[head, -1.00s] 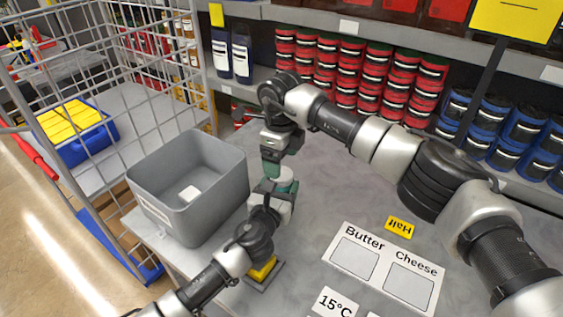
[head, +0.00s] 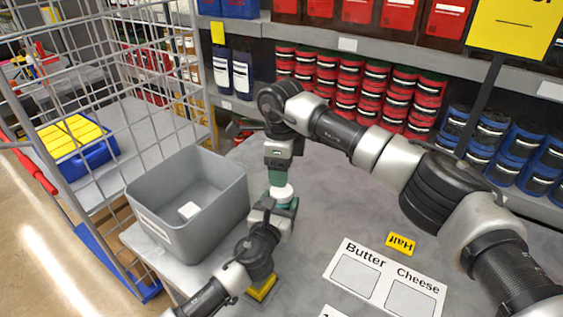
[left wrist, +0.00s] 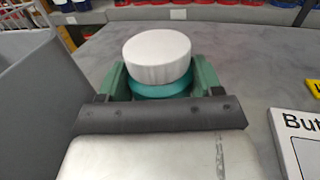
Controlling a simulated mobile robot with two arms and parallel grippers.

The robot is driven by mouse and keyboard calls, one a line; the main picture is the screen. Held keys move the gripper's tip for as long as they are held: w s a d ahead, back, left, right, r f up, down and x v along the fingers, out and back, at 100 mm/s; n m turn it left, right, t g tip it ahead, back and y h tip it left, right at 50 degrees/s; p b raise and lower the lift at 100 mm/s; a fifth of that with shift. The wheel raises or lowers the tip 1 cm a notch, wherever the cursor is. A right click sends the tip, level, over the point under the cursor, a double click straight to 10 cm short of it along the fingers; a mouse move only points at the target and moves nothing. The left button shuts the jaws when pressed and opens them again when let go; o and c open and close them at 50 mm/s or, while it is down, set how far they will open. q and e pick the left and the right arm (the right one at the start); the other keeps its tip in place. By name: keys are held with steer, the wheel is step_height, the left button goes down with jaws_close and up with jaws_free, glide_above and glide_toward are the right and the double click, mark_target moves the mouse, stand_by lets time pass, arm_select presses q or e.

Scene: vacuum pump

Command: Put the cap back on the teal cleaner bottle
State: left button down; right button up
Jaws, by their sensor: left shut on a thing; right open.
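The teal cleaner bottle (left wrist: 163,89) is held upright between the green fingers of my left gripper (left wrist: 160,80), which also shows in the head view (head: 274,206). The white cap (left wrist: 157,56) sits on top of the bottle in the left wrist view, looking level. The cap also shows in the head view (head: 281,193), just above the left gripper. My right gripper (head: 278,182) is open and points down over the cap in the head view. It does not show in the left wrist view, so it appears clear of the cap. Most of the bottle's body is hidden.
A grey bin (head: 160,232) with a small white item (head: 189,210) stands close on the left. A yellow block (head: 262,288) lies below my left wrist. A white Butter and Cheese card (head: 338,254) lies at right. Stocked shelves (head: 390,55) border the back.

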step_height(320, 180, down, 7)
steer(key=shift+r, duration=0.2)
steer(key=shift+c, duration=0.3)
steer(key=c, duration=0.7)
steer(key=m, duration=0.3)
steer(key=o, duration=1)
